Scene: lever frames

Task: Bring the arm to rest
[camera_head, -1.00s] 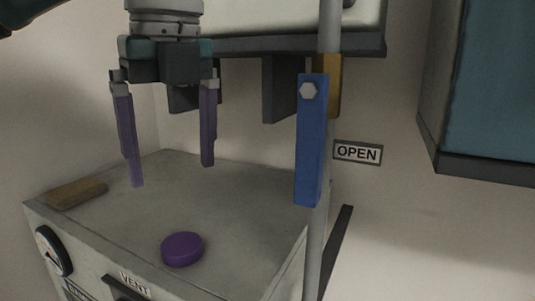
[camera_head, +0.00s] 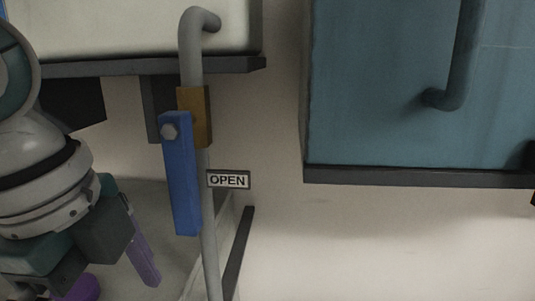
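My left gripper (camera_head: 143,262) is at the lower left, its body tilted. No object shows against the visible finger. The blue lever (camera_head: 182,188) hangs almost straight down from a bolt on the brass valve body (camera_head: 200,117) on the grey pipe (camera_head: 191,68). My gripper is to the left of the lever and below it, apart from it in the picture. My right gripper is not in view.
The OPEN sign (camera_head: 229,180) is on the wall just right of the pipe. A blue-green cabinet (camera_head: 390,110) with a grey handle hangs at the upper right. The wall below the cabinet is clear.

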